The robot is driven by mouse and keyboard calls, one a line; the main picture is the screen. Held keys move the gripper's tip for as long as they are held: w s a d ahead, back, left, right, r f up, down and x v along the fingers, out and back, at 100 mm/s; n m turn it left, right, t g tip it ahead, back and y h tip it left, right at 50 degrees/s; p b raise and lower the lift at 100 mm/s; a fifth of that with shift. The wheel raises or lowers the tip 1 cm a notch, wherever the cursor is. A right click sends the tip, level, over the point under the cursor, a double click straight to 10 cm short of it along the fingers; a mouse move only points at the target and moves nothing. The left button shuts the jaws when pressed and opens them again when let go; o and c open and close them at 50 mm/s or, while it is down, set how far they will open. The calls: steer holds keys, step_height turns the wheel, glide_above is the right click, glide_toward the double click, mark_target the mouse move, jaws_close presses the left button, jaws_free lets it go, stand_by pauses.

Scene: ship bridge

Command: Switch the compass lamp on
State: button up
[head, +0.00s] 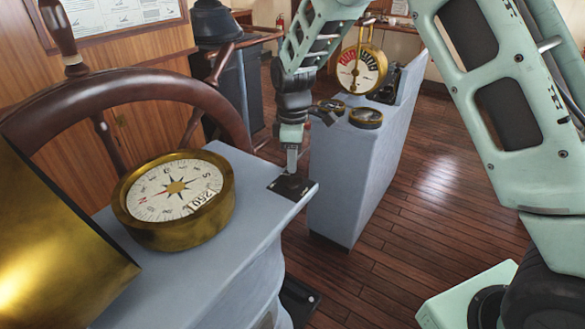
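A brass compass (175,198) with a white dial and a heading number sits on the grey-blue console top (250,222) at the left. A small dark switch plate (291,187) lies at the console's right corner. I cannot make out its lever or the switch position. My gripper (291,168) points down just above the plate's back part. Its narrow fingertip end is at or very close to the plate; contact cannot be told. The fingers look like one grey piece from here, so their opening cannot be judged. No separate lamp is distinguishable.
A wooden steering wheel (125,85) stands behind the compass. A brass box (55,255) fills the lower left. A second pedestal (350,180) carries a brass telegraph dial (362,70) and round gauges (366,118), close behind my gripper. Wooden floor (440,180) is open at the right.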

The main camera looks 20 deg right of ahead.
mark_target(292, 175)
steer(key=shift+f+p, duration=0.55)
steer(key=shift+f, duration=2.1)
jaws_close()
